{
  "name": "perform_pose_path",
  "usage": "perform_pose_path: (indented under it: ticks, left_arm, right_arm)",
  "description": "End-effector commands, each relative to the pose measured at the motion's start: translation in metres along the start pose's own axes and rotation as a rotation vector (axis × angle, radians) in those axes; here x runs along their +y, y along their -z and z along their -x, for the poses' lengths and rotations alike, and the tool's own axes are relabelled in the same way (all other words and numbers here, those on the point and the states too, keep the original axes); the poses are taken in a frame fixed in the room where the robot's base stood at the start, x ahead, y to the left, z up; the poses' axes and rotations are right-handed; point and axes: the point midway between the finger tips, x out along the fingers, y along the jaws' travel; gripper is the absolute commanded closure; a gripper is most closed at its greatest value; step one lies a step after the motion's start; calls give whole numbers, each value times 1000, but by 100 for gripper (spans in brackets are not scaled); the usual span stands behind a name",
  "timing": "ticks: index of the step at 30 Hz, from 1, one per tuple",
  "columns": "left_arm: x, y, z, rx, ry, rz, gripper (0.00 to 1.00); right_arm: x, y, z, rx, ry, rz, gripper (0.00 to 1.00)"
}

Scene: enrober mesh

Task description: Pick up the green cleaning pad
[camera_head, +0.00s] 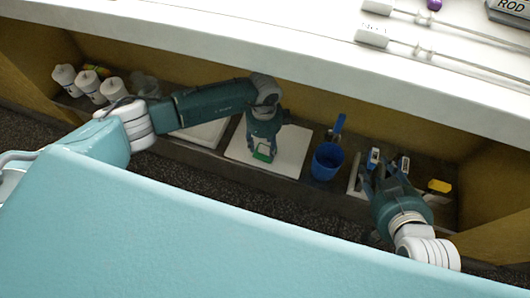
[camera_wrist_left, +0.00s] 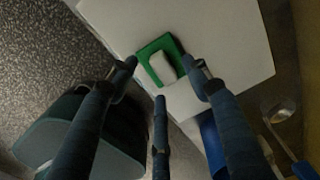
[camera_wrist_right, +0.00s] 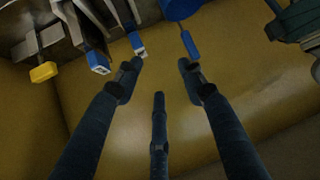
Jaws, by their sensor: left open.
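The green cleaning pad (camera_head: 263,153) lies on a white board (camera_head: 288,158) inside the low shelf, with a white block-like part on its top. In the left wrist view the green pad (camera_wrist_left: 146,49) lies between and just beyond my left fingertips. My left gripper (camera_wrist_left: 162,76) is open, pointing down over the pad, with nothing held; in the head view my left gripper (camera_head: 262,140) partly covers it. Whether the fingers touch the pad I cannot tell. My right gripper (camera_wrist_right: 158,78) is open and empty at the right part of the shelf, also in the head view (camera_head: 386,168).
A blue cup (camera_head: 326,163) with a blue-handled tool stands right of the board. Blue-ended tools (camera_head: 373,158) and a yellow-ended one (camera_head: 439,186) are near my right gripper. Several white containers (camera_head: 88,82) stand far left. A white counter (camera_head: 300,45) overhangs the shelf.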

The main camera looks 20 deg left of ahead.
Motion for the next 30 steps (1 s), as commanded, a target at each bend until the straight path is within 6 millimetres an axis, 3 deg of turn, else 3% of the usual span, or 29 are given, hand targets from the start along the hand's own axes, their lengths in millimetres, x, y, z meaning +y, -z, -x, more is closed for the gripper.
perform_pose_path:
  ticks: [6, 15, 17, 23, 30]
  left_arm:
    - [0, 0, -15, 1, 0, 0, 51]
    - [0, 0, -16, 0, 0, 0, 51]
    - [0, 0, -16, 0, 0, 0, 59]
    - [0, 0, -16, 0, 0, 0, 99]
    - [0, 0, -16, 0, 0, 0, 100]
  right_arm:
    - [-4, 31, -3, 128, 8, 1, 60]
    - [-5, 37, -3, 149, 9, 1, 60]
    - [-5, 37, -3, 149, 9, 1, 60]
    - [-5, 36, -3, 148, 9, 1, 60]
    - [-5, 36, -3, 147, 9, 1, 60]
